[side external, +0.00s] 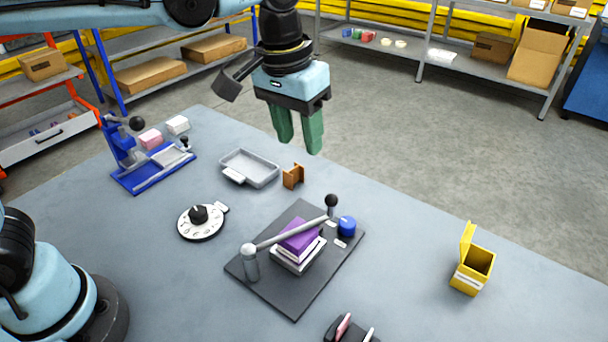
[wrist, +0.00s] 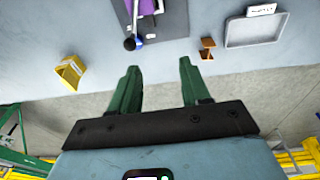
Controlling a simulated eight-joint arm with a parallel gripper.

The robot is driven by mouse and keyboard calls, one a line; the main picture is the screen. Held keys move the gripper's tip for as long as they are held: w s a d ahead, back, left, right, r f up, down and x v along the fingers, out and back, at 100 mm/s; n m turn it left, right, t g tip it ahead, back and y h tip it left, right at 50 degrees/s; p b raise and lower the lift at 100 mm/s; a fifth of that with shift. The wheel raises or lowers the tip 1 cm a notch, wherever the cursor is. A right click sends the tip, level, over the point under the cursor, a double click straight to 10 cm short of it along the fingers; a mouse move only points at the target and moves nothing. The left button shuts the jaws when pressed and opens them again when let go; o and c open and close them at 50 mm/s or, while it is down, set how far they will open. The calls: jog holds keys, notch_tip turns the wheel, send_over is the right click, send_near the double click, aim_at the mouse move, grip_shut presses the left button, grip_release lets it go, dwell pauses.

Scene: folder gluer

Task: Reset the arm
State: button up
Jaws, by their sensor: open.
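My gripper (side external: 300,132) hangs in the air above the far edge of the table, with its green fingers pointing down. In the wrist view the fingers (wrist: 161,82) are apart with nothing between them. The folder gluer's dark base plate (side external: 254,279) lies on the grey table (side external: 420,215). A purple block (side external: 299,238) sits on a white and grey stack on the plate. A grey bar (side external: 290,234) with a black knob (side external: 331,200) crosses above the stack. A blue round part (side external: 346,226) sits at the plate's right side.
An open yellow box (side external: 472,270) stands at right. A grey tray (side external: 249,168), a brown holder (side external: 293,176), a white dial (side external: 201,221) and a blue press (side external: 150,165) stand on the left half. A dark holder (side external: 350,330) is at the front. Shelves (side external: 470,60) stand behind.

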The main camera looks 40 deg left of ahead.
jog(key=s+a+f+t, duration=0.3)
jog(key=s+a, duration=0.1)
jog(key=a, duration=0.3)
jog(key=s+a+f+t, duration=0.2)
jog(key=s+a+f, duration=0.1)
jog(key=a, duration=0.5)
jog(key=shift+s+t+y, duration=0.3)
jog(key=shift+s+t, duration=0.1)
jog(key=shift+s, duration=0.3)
